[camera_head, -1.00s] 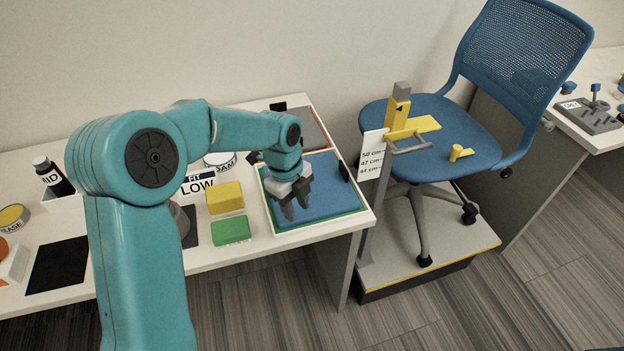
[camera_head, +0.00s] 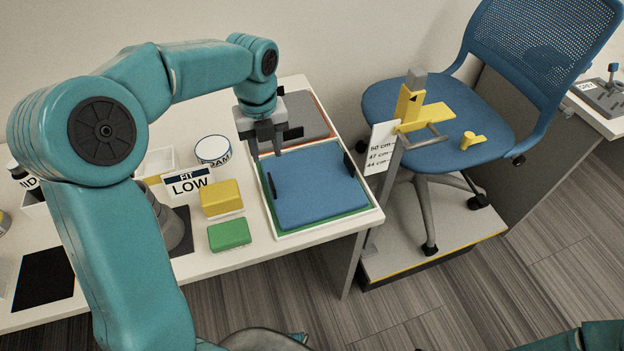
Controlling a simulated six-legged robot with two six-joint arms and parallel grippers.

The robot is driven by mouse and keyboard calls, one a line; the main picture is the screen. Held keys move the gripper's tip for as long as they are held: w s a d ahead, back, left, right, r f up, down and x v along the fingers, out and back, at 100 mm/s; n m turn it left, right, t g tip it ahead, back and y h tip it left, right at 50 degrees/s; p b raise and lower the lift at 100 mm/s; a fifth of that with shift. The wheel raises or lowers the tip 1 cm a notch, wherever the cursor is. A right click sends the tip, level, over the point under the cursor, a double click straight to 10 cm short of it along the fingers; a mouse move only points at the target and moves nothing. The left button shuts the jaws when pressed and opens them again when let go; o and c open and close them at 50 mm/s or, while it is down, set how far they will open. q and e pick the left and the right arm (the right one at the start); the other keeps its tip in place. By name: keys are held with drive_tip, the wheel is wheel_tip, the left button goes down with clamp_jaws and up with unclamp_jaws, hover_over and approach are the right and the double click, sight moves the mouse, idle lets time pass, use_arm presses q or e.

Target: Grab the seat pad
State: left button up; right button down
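The blue seat pad (camera_head: 315,195) lies flat in a white-rimmed tray (camera_head: 338,228) with a green base, at the right end of the table. A black tab (camera_head: 272,186) stands at its left edge and another (camera_head: 348,164) at its right edge. My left gripper (camera_head: 267,152) points down near the pad's far left corner. Its grey fingers are apart with nothing between them, and it appears clear of the pad. A teal part of my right arm (camera_head: 575,342) shows at the bottom right; its gripper is out of frame.
Behind the pad lies a grey panel (camera_head: 308,118) with an orange edge. Yellow (camera_head: 221,197) and green (camera_head: 230,235) blocks and a "FIT LOW" sign (camera_head: 188,184) stand left. A blue chair (camera_head: 440,110) with a yellow gauge (camera_head: 410,105) stands right on a platform (camera_head: 400,255).

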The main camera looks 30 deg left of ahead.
use_arm(q)
hover_over(271, 181)
wheel_tip(271, 181, down, 6)
drive_tip(key=shift+r, duration=0.25)
drive_tip(key=shift+f, duration=0.55)
wheel_tip(271, 181, down, 5)
drive_tip(key=shift+b, duration=0.35)
clamp_jaws()
